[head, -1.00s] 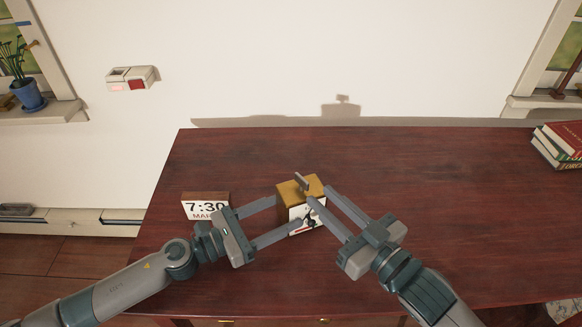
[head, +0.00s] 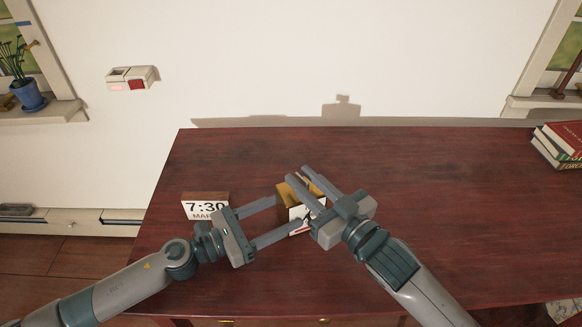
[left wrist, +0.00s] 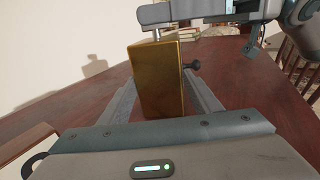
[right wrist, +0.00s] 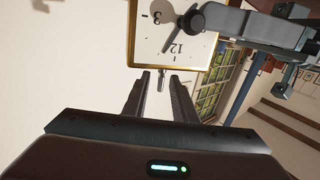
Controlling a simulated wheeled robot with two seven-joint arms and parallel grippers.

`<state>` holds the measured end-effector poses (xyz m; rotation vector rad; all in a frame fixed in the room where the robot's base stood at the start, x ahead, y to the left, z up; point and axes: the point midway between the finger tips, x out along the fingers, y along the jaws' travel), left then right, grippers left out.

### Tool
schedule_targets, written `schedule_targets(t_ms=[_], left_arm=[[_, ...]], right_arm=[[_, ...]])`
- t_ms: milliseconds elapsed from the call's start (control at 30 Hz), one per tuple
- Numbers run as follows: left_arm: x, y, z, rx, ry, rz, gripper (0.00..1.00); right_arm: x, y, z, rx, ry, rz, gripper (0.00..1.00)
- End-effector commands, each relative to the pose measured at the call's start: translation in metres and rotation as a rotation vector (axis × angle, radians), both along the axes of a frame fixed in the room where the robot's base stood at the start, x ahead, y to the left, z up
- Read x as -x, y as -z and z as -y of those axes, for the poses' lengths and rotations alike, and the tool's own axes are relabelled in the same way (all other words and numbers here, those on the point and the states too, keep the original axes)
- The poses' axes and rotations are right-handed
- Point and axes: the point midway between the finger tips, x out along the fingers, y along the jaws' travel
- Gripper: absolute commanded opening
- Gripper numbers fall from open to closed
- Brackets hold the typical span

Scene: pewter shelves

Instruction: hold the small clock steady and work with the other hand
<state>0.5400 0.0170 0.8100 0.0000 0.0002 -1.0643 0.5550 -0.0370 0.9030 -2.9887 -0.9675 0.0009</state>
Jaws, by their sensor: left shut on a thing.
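The small clock (head: 294,214) is a gold box with a white face, above the desk in the head view. My left gripper (head: 288,211) is shut on its sides. The right wrist view shows the white dial (right wrist: 180,42) and a dark round knob (right wrist: 192,20). My right gripper (head: 298,173) is over the clock's top. Its fingers are apart, with the pin (right wrist: 162,80) between them; contact is not visible.
Books (head: 560,143) are stacked at the desk's right edge. The dark red desk (head: 450,210) is clear on the right and behind the clock. A pale wall (head: 330,60) rises behind.

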Motion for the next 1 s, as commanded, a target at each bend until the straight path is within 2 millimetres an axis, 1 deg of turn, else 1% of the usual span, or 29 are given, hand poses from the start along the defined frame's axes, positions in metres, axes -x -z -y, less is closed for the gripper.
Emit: schedule_targets(t_ms=[33,100,300,433,733,767,800,833,867,1000], left_arm=[[0.000,0.000,0.000,0.000,0.000,-0.001,0.29],[0.000,0.000,0.000,0.000,0.000,-0.001,0.29],[0.000,0.000,0.000,0.000,-0.001,-0.001,0.29],[0.000,0.000,0.000,0.000,-0.001,-0.001,0.29],[0.000,0.000,0.000,0.000,-0.001,-0.001,0.29],[0.000,0.000,0.000,0.000,-0.001,-0.001,0.29],[0.000,0.000,0.000,0.000,-0.001,-0.001,0.29],[0.000,0.000,0.000,0.000,-0.001,-0.001,0.29],[0.000,0.000,0.000,0.000,-0.001,-0.001,0.29],[0.000,0.000,0.000,0.000,-0.001,-0.001,0.29]], right_arm=[[-0.008,-0.001,-0.005,0.000,0.001,0.002,0.25],[-0.016,-0.001,-0.012,0.000,0.000,0.002,0.25],[-0.033,0.000,-0.024,-0.001,0.000,0.001,0.25],[-0.038,0.000,-0.027,0.001,0.000,0.001,0.25],[-0.039,0.000,-0.028,0.000,0.000,0.000,0.25],[-0.039,0.000,-0.028,0.000,0.000,0.000,0.20],[-0.039,0.000,-0.028,0.000,0.000,0.000,0.11],[-0.039,0.000,-0.028,0.000,0.000,0.000,0.04],[-0.039,0.000,-0.028,0.000,0.000,0.000,0.00],[-0.039,0.000,-0.028,0.000,0.000,0.000,0.00]])
